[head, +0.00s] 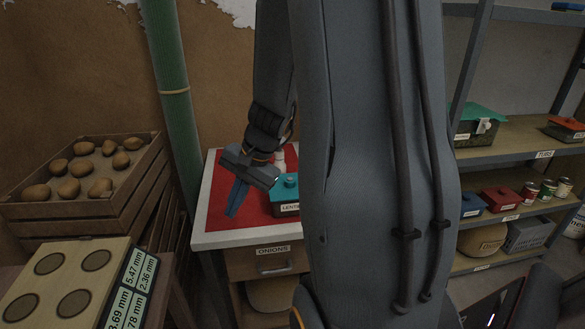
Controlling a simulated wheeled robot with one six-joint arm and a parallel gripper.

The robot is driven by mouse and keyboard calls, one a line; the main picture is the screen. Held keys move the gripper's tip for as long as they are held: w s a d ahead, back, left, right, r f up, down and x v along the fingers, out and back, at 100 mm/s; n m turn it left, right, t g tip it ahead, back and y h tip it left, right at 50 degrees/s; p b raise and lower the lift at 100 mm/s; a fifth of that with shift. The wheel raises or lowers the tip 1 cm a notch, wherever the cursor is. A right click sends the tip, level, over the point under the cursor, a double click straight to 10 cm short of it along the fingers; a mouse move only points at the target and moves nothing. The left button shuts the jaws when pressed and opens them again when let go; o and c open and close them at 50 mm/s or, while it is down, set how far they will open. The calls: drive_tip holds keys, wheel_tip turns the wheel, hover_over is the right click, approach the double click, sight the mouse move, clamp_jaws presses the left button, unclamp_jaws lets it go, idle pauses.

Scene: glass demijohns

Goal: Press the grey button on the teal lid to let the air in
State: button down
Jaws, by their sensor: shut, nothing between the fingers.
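A teal lid (283,193) sits on a small dark box labelled "LENTI…" (287,210) on the red-topped table. My arm hides its right part. A small raised knob (291,181) shows on the lid; I cannot tell whether it is the grey button. My gripper (233,212) is shut and empty, with its blue fingers pointing down over the red surface. It is just left of the lidded box and apart from it in the picture.
The red mat (222,222) is otherwise mostly clear, with a pale red-and-white item (279,158) behind the box. A green pipe (172,95) and a potato crate (85,180) stand left. Shelves at right hold another teal-lidded box (478,112). My arm blocks the centre.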

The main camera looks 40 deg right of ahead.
drive_tip(key=w+d+r+m+t+p, duration=0.1)
drive_tip(key=d+m, duration=0.3)
drive_tip(key=d, duration=0.4)
drive_tip(key=w+d+r+m+t+h+p, duration=0.1)
drive_tip(key=w+d+r+m+t+p, duration=0.1)
drive_tip(key=d, duration=0.6)
drive_tip(key=w+d+r+m+t+h+p, duration=0.1)
drive_tip(key=w+d+r+m+t+p, duration=0.1)
drive_tip(key=d+m, duration=0.4)
wheel_tip(320, 180, up, 3)
drive_tip(key=shift+d+f+t, duration=0.2)
drive_tip(key=shift+d+t, duration=0.4)
drive_tip(key=shift+d, duration=0.45)
drive_tip(key=shift+w, duration=0.1)
drive_tip(key=b, duration=0.4)
hover_over(290, 179)
drive_tip(key=f, duration=0.4)
drive_tip(key=s+f, duration=0.1)
drive_tip(key=f, duration=0.1)
drive_tip(key=shift+d+f, duration=0.3)
drive_tip(key=shift+f, duration=0.05)
drive_tip(key=shift+f+b, duration=1.05)
drive_tip(key=shift+f, duration=0.2)
drive_tip(key=shift+f+b, duration=0.25)
drive_tip(key=shift+b, duration=0.4)
